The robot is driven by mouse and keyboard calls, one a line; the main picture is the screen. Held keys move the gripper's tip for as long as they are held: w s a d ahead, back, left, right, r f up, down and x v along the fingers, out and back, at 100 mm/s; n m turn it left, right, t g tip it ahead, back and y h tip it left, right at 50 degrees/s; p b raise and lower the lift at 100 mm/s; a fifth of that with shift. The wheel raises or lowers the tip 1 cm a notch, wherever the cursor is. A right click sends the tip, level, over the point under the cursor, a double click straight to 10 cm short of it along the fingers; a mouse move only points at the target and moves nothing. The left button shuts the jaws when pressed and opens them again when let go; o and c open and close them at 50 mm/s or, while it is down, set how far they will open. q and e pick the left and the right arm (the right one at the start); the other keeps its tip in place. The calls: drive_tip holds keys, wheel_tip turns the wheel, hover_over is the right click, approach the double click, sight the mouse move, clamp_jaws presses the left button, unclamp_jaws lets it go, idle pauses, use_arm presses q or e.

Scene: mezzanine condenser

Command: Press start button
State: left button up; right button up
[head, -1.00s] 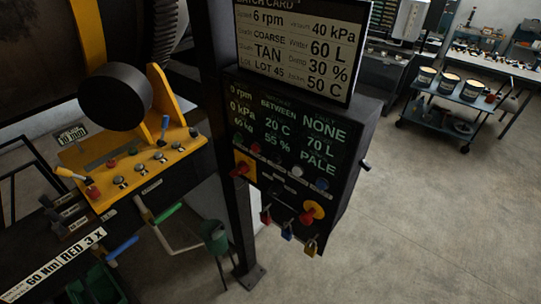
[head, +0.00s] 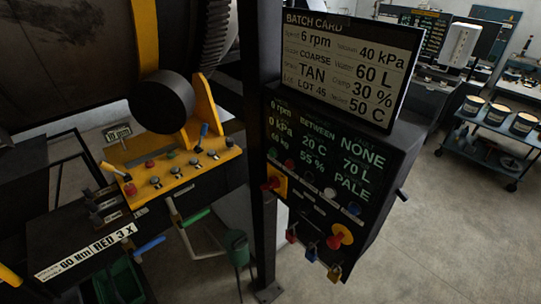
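A dark control box (head: 385,160) on a post carries a lit display (head: 318,150) and a row of small buttons beneath it. The row has a green button (head: 272,153), a red button (head: 289,164), a white button (head: 330,193) and a blue button (head: 354,208). Their labels are too small to read, so I cannot tell which is start. A yellow panel (head: 190,172) at left also has several buttons, including a red one (head: 149,163) and a green one (head: 171,155). Neither of my grippers is in view.
A batch card (head: 350,60) stands on top. A cart with buckets (head: 497,130) is at right. The floor (head: 440,230) between is clear.

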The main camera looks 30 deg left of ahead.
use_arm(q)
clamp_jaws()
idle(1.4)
